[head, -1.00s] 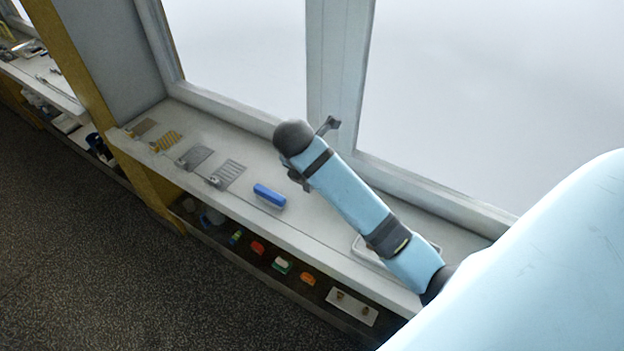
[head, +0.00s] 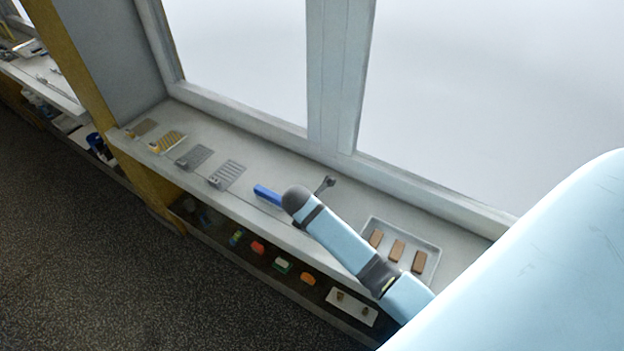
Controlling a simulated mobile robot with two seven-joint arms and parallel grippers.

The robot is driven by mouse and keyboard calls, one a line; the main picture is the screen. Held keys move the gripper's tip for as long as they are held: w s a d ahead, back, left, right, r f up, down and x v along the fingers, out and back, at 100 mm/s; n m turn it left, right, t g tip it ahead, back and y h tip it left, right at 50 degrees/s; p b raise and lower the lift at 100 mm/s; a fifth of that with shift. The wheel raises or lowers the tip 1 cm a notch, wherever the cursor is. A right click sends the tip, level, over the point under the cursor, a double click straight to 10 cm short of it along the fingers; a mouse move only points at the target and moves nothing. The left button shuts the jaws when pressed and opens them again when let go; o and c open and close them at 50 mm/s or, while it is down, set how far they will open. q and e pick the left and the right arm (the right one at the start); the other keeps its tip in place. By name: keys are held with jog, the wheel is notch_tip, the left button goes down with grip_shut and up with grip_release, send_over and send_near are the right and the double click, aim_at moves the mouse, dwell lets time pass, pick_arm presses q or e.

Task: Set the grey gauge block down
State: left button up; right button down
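One light-blue arm of mine comes in from the right, low over the bench; I take it to be my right arm. Only one dark finger of its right gripper (head: 326,185) shows, beyond the rounded wrist. The other finger and the space between them are hidden, so I cannot tell whether it holds anything. I cannot pick out a grey gauge block for certain. Small grey pieces sit at the near ends of a grey plate (head: 196,157) and a striped grey plate (head: 231,174). My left gripper is not in view.
A blue bar (head: 266,194) lies beside the wrist, partly covered. A white tray (head: 434,247) with brown blocks (head: 397,250) is right of the arm. A yellow-striped plate (head: 170,141) lies farther left. Coloured items and a white plate (head: 364,313) sit on the shelf below.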

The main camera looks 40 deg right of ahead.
jog(key=shift+f, duration=0.25)
jog(key=shift+f, duration=0.1)
jog(key=c, duration=1)
grip_release()
jog(key=b+v, duration=0.1)
jog(key=v, duration=1.1)
jog(key=s+a+f+m+t+y, duration=0.45)
jog(key=s+f+m, duration=0.3)
jog(key=f, duration=0.25)
jog(key=s+a+m+t, duration=0.1)
jog(key=s+m, duration=0.2)
jog(key=m, duration=0.1)
jog(key=s+a+m+t+y, duration=0.1)
jog(key=s+m+t, duration=0.1)
jog(key=s+m, duration=0.1)
jog(key=s+a+m+t+y, duration=0.1)
jog(key=s+m+t, duration=0.1)
jog(key=m, duration=0.3)
jog(key=shift+s+r+y, duration=0.15)
jog(key=shift+s+y, duration=0.1)
jog(key=shift+s, duration=0.6)
